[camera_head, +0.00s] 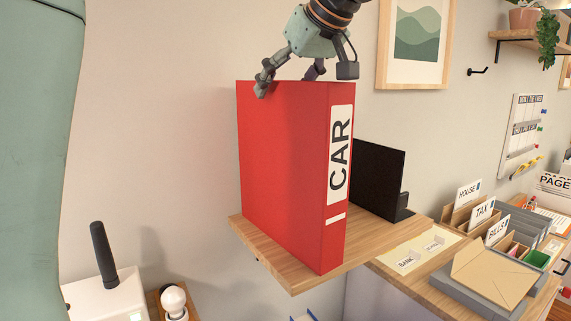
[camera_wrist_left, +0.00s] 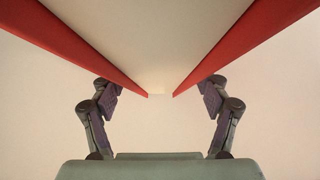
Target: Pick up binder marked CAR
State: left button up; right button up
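The red binder marked CAR (camera_head: 285,160) stands upright on a small wooden shelf (camera_head: 290,277), its labelled spine facing right. My left gripper (camera_head: 288,83) is above its top edge, pointing down. One finger overlaps the upper part of the broad red face, and the other is mostly hidden behind the binder. In the left wrist view, the open fingers (camera_wrist_left: 160,92) are spread on either side of the binder's red covers (camera_wrist_left: 85,52), with a pale surface between. Firm contact cannot be made out. My right gripper is not in view.
A black bookend-like panel (camera_head: 378,178) stands right of the binder. A desk at right holds a sorter with HOUSE, TAX and BILLS tags (camera_head: 482,210) and an envelope (camera_head: 493,275). A framed picture (camera_head: 415,40) hangs behind. A white device with a black antenna (camera_head: 104,255) is lower left.

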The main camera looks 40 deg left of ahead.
pick_arm(q)
jog(key=shift+w+a+f, duration=0.1)
jog(key=shift+a, duration=0.15)
jog(key=c, duration=0.5)
jog(key=shift+d, duration=0.2)
jog(key=c, duration=0.4)
jog(key=shift+a+r, duration=0.1)
jog(key=shift+r, duration=0.1)
grip_shut()
